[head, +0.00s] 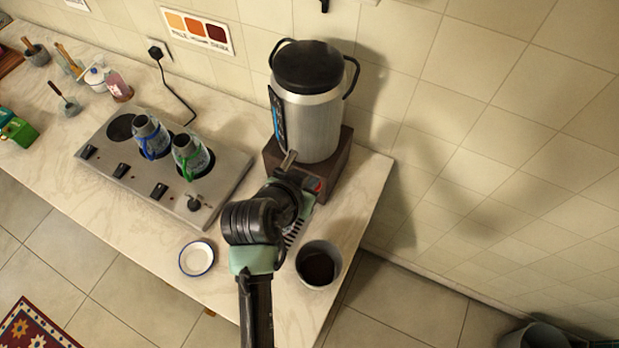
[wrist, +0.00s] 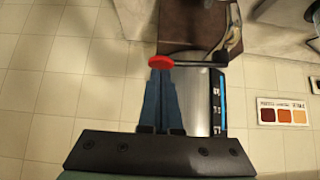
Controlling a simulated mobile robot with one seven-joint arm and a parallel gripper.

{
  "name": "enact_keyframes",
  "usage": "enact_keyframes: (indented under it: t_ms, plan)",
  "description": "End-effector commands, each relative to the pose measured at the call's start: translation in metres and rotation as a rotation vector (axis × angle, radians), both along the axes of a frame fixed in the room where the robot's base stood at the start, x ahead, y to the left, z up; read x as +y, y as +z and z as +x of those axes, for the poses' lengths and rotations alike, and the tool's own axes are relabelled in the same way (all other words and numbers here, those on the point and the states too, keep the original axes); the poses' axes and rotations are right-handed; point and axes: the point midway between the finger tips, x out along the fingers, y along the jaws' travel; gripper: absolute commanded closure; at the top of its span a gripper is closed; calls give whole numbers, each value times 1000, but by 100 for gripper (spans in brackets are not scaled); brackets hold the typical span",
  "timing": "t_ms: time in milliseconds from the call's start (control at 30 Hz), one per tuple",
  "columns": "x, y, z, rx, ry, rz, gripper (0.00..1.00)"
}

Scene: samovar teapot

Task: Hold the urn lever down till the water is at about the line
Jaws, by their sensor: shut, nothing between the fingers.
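The urn (head: 312,125) is a silver cylinder with a black lid and side handles, on a brown base at the counter's right end. A small red piece (head: 319,185) shows beside my wrist at its front. In the wrist view the red lever end (wrist: 160,62) lies at the tips of my gripper (wrist: 160,75). The blue fingers are together with nothing between them. They appear to meet the lever; whether it is pressed down I cannot tell. A dark panel with a blue stripe (wrist: 222,98) runs along the urn. My arm hides the spout area; no water or fill line is visible.
A hob (head: 125,165) at left carries a blue-banded pot (head: 151,135) and a green-banded pot (head: 190,156). A white dish (head: 197,258) lies left of my arm. A grey bowl (head: 330,250) with dark contents stands right, near the counter edge. A slotted grille (head: 294,233) shows beside my arm.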

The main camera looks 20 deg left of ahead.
Motion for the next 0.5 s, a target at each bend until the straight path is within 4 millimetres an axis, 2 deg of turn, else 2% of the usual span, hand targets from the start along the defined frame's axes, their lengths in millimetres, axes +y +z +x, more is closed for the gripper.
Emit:
enact_keyframes:
  t_ms: [267,500]
  plan:
    - [-1,-3,0,1,-1,18,100]
    - [-9,-22,-1,-4,-5,204,100]
